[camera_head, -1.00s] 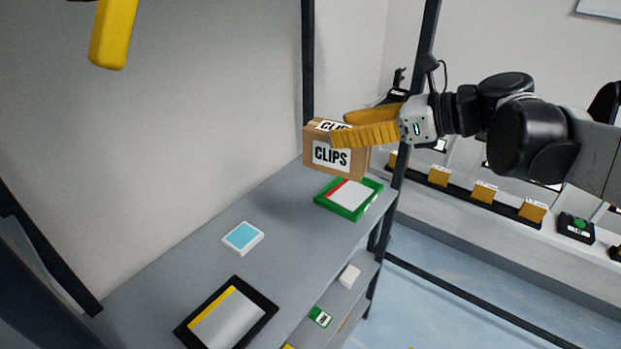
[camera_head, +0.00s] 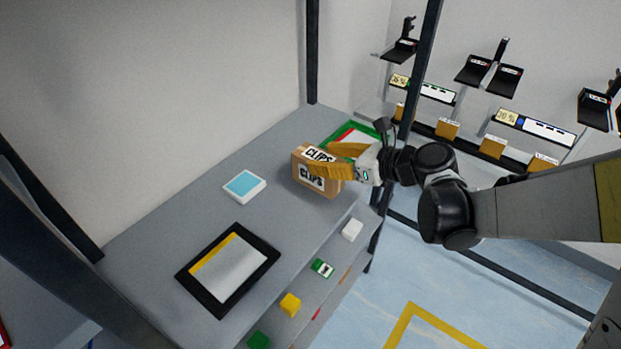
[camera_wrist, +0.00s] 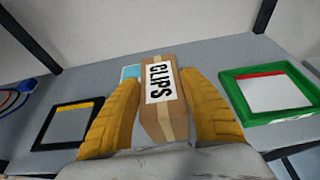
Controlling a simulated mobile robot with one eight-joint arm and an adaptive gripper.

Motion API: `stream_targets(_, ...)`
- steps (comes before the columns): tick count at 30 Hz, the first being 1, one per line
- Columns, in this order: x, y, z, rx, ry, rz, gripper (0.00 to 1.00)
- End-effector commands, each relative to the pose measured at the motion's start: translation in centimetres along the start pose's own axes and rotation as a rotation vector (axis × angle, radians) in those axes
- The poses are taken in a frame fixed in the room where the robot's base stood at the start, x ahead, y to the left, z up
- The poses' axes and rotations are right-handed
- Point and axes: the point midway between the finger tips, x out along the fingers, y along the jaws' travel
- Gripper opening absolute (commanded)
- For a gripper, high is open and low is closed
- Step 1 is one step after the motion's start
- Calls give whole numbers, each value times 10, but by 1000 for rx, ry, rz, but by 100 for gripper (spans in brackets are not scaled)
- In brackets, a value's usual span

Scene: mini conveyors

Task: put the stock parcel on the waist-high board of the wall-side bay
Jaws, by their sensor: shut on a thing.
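The stock parcel is a brown cardboard box (camera_head: 318,185) marked CLIPS. My gripper (camera_head: 330,164) has its yellow fingers shut on it from the right. In the wrist view the parcel (camera_wrist: 160,97) sits between the two yellow fingers (camera_wrist: 160,110), label up. The grey board (camera_head: 180,237) of the shelf bay lies beneath. The parcel is low over the board, close to or on its surface; I cannot tell whether they touch. The parcel is in front of a green-framed tray (camera_head: 335,137), partly hidden behind my gripper, and right of a white-and-blue box (camera_head: 244,185).
A black-framed tray (camera_head: 211,303) lies on the near part of the board. A lower shelf holds a yellow block (camera_head: 290,304), a green item (camera_head: 321,268) and a white box (camera_head: 352,229). Dark uprights (camera_head: 312,50) stand at the bay's corners.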

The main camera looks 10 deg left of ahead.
Motion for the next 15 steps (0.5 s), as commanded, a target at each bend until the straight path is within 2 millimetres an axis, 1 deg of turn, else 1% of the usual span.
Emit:
stream_targets(1, 13, 2, -4, -2, 0, 3, 11)
stream_targets(3, 24, 2, -5, -2, 0, 2, 11)
stream_targets(7, 33, 2, -6, 0, -1, 0, 11)
stream_targets(9, 36, 2, -9, 0, -1, 0, 11)
stream_targets(11, 38, 2, -16, 0, -1, 0, 11)
stream_targets(15, 47, 2, -38, 0, 0, 0, 11)
